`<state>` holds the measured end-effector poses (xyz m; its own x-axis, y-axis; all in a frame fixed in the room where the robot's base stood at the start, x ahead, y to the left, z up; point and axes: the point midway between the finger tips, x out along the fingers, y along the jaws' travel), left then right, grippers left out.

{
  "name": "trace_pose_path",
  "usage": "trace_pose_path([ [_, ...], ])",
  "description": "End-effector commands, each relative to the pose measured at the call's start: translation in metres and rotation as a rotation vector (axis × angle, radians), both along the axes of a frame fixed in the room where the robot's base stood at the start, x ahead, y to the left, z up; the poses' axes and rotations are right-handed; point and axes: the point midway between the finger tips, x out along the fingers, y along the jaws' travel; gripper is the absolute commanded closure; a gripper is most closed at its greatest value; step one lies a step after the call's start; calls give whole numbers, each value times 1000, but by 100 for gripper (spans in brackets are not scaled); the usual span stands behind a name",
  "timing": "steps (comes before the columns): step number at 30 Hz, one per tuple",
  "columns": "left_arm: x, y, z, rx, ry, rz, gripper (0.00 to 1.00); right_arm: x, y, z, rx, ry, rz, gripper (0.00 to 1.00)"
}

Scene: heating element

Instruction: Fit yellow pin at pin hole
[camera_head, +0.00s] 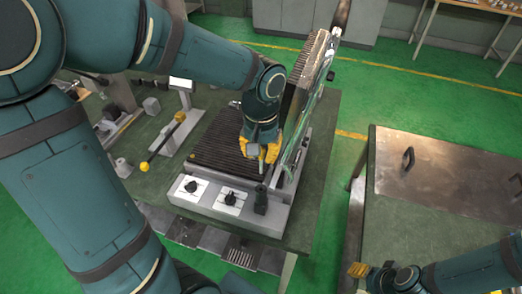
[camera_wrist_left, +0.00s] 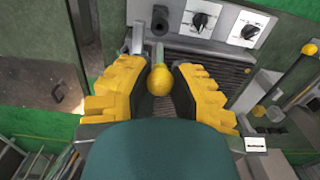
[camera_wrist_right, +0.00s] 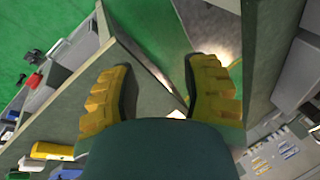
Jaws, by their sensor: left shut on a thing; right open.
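My left gripper (camera_head: 262,151) is shut on the yellow pin, above the front right part of the ribbed machine bed. In the left wrist view the pin's round yellow head (camera_wrist_left: 160,80) sits between the yellow fingers (camera_wrist_left: 158,92), with its grey shaft pointing away toward the machine's front. A black upright post (camera_head: 261,199) stands just ahead of the shaft; it also shows in the left wrist view (camera_wrist_left: 161,20). I cannot make out the pin hole. My right gripper (camera_head: 368,275) is open and empty at the lower right; its fingers also show in the right wrist view (camera_wrist_right: 158,92).
The machine (camera_head: 225,215) has two black knobs on its front and a tilted upper plate (camera_head: 299,90) close right of my left gripper. A black rod with yellow ends (camera_head: 162,141) lies left. A metal-topped table (camera_head: 440,170) stands right, with a floor gap between.

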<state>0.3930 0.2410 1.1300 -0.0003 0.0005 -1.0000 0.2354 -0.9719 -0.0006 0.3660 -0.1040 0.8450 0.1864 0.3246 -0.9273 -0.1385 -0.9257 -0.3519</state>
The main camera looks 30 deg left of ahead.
Motion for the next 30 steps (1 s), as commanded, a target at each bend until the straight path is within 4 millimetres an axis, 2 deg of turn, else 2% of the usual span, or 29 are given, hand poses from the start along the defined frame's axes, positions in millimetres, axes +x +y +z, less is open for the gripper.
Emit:
trace_pose_path([
  [8, 0, 0, -15, 0, 0, 0, 100, -1, 0, -14, -1, 4, 2, 53],
  [21, 0, 0, -53, 0, 0, 0, 100, -8, 2, -45, 1, 20, 15, 53],
  [30, 0, 0, -58, 0, -1, 0, 100, -11, 3, -49, 2, 25, 19, 53],
])
